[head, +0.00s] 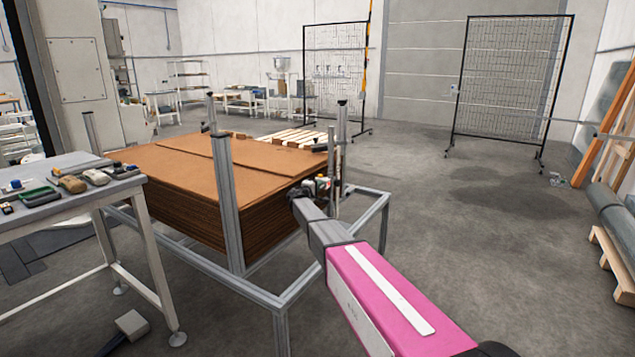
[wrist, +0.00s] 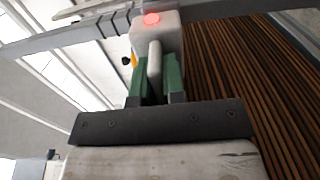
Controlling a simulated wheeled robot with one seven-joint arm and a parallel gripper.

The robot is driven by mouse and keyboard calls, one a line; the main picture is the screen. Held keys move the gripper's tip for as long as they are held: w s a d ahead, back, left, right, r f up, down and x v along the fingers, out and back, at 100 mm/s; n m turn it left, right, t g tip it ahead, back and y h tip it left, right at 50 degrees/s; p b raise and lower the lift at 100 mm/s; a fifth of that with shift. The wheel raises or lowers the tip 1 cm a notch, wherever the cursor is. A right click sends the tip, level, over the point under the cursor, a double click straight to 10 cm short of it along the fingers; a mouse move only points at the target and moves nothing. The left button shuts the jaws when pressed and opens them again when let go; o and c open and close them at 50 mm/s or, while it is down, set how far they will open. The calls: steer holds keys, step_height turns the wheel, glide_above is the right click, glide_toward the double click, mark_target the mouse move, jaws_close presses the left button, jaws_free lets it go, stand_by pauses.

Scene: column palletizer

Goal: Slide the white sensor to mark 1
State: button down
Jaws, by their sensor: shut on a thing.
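The white sensor (wrist: 165,40) is a pale block with a lit red spot on its top, seen in the wrist view. My gripper (wrist: 157,78) has green fingers shut on a narrow white part of the sensor. In the head view my gripper (head: 318,190) is at the right corner of the stack frame, close to an upright post (head: 342,150). The sensor is too small there to make out clearly. I cannot make out mark 1 or any numbers in either view. A small yellow bit (wrist: 134,60) shows just left of the fingers.
A tall stack of brown sheets (head: 190,170) stands inside a grey metal frame (head: 228,200) with upright posts, left of my arm. A workbench (head: 85,205) with small tools is at the left. The floor on the right is open, toward a mesh panel (head: 508,85).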

steer(key=shift+f, duration=0.3)
steer(key=c, duration=1.2)
jaws_free()
steer(key=shift+s+a, duration=0.1)
steer(key=shift+s+a, duration=0.35)
steer(key=shift+s, duration=0.2)
steer(key=v, duration=0.9)
steer(key=shift+s+a, duration=0.1)
